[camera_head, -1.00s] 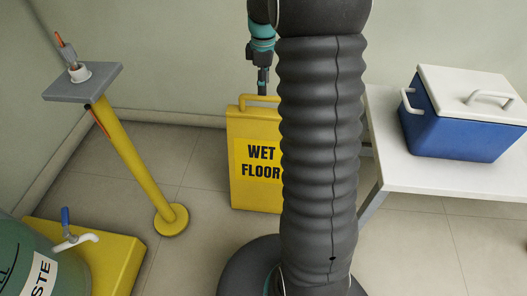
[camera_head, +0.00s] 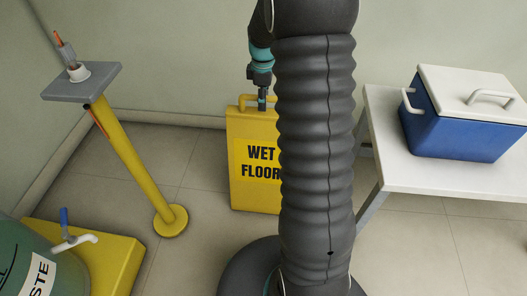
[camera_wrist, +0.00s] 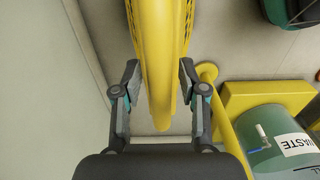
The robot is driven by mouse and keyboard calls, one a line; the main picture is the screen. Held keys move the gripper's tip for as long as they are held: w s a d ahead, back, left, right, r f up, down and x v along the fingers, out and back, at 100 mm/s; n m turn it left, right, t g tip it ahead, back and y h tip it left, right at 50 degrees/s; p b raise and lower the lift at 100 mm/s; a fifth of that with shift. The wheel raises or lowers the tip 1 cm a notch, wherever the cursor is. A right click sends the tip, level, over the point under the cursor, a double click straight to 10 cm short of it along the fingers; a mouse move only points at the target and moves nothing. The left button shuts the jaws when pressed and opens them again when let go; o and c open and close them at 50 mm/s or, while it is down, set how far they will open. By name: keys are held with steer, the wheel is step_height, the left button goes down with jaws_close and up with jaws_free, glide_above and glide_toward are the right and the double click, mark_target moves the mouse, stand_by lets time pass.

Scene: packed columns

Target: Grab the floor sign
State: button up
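The yellow floor sign (camera_head: 250,190) with black "WET FLOOR" lettering stands upright on the tiles, its right part hidden behind my arm. Its handle loop (camera_head: 246,98) is on top. My gripper (camera_head: 262,102) points down at the handle. In the wrist view, the sign (camera_wrist: 160,45) runs between the two fingers of my gripper (camera_wrist: 160,82). The fingers are spread, one on each side of the yellow handle, with gaps showing beside it. I cannot tell exactly how deep the handle sits between them.
A white table (camera_head: 395,178) with a blue cooler (camera_head: 455,130) stands right of the sign. A yellow post (camera_head: 135,160) with a grey top plate stands left. A green waste drum (camera_head: 30,270) on a yellow base (camera_head: 115,260) is front left. Walls rise behind.

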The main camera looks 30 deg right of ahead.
jaws_close()
steer(key=shift+r, duration=0.1)
